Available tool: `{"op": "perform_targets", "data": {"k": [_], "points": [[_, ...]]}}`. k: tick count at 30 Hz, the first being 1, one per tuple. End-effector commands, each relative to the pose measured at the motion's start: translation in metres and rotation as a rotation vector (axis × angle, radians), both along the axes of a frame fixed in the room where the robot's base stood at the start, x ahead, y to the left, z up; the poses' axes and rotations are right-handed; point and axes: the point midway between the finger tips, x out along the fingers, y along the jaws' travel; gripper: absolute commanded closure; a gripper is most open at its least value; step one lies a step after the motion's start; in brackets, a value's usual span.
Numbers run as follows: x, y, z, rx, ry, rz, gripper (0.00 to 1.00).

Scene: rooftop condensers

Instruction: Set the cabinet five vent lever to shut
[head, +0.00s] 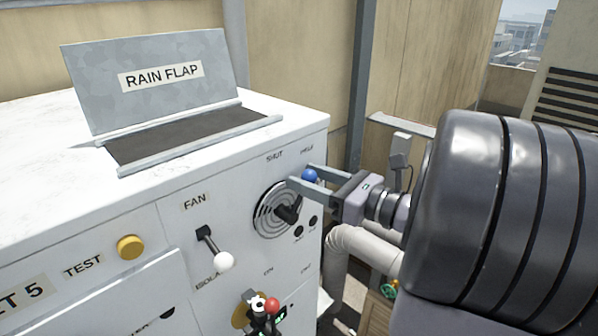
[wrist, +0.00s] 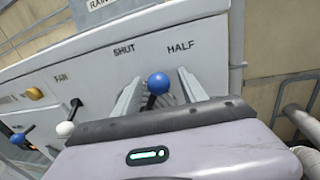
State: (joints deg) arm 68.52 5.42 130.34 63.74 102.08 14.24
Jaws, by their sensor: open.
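The vent lever has a blue ball knob (head: 310,175) on a dark arm over a round grille (head: 268,214) in the white cabinet's (head: 160,215) front. In the head view it leans up and right, toward the HALF label (head: 307,148); the SHUT label (head: 274,156) is left of that. My gripper (head: 300,177) reaches in from the right, open, with a finger on either side of the knob. In the wrist view the blue knob (wrist: 157,83) sits between the open fingers, with a gap on both sides. The lever's lower part is hidden there.
Left of the vent are a white-knobbed fan lever (head: 223,260) and a yellow TEST button (head: 130,247). A red-knobbed lever (head: 271,305) stands below the vent. The raised rain flap (head: 150,80) is on top. A pale pipe (head: 365,245) runs beneath my arm at right.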

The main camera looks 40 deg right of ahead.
Motion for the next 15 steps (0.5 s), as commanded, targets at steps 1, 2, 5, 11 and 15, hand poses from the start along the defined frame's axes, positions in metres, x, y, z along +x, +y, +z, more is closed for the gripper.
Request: {"op": "perform_targets", "data": {"k": [1,2,5,11,15], "points": [[0.0014,0.0005,0.0002,0.001,0.0,0.001,0.5],[0.0019,0.0008,0.0001,0.001,0.0,0.001,0.5],[0.0021,0.0007,-0.0002,0.0,0.0,0.0,0.5],[0.0018,0.0007,-0.0001,0.0,0.0,0.0,0.68],[0.0017,0.0006,-0.0001,-0.001,0.0,0.001,0.95]]}}
